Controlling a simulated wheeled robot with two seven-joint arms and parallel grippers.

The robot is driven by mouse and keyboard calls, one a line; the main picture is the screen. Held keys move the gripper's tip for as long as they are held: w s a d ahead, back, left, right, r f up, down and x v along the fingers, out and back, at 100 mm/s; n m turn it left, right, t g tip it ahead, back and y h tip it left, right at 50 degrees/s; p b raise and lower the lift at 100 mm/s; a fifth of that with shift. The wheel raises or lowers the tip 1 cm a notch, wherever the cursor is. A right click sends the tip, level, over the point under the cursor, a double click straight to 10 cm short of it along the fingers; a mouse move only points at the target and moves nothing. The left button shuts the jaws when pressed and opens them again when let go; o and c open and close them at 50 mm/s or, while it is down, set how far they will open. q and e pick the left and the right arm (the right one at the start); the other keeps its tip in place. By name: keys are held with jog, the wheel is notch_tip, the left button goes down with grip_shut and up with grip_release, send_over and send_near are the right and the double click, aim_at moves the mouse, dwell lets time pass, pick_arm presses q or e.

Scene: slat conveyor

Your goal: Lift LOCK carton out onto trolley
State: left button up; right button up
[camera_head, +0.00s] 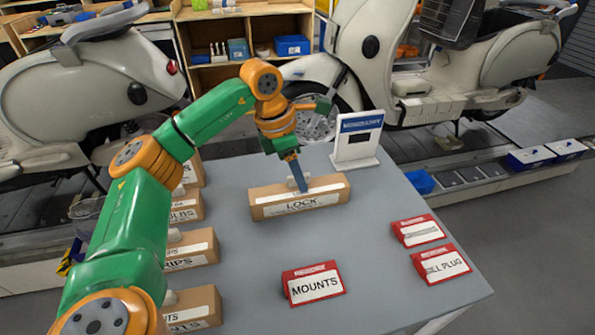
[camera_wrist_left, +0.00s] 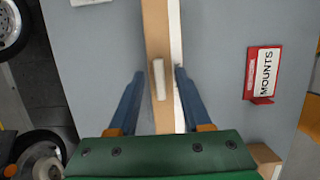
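The LOCK carton (camera_head: 270,208) is a long brown box with a white front label, resting on the grey top (camera_head: 240,260). In the left wrist view the carton (camera_wrist_left: 157,30) runs up the middle, with a pale raised tab (camera_wrist_left: 158,80) on it. My left gripper (camera_head: 299,183) is over the carton's middle, pointing down. In the wrist view its blue fingers (camera_wrist_left: 158,76) are apart, one on each side of the carton and tab. Whether they touch the carton is unclear. I cannot pick out a trolley for certain. My right gripper is not in view.
Several labelled cartons (camera_head: 192,250) line the left edge. A red MOUNTS holder (camera_head: 314,284) and two red holders (camera_head: 418,231) (camera_head: 441,265) stand at the front and right. A white sign (camera_head: 357,142) stands behind the carton. Scooters are beyond. The middle right of the top is clear.

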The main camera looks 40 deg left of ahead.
pick_arm(q)
jog(key=v, duration=0.7)
jog(key=shift+r, duration=0.1)
dwell(0.4)
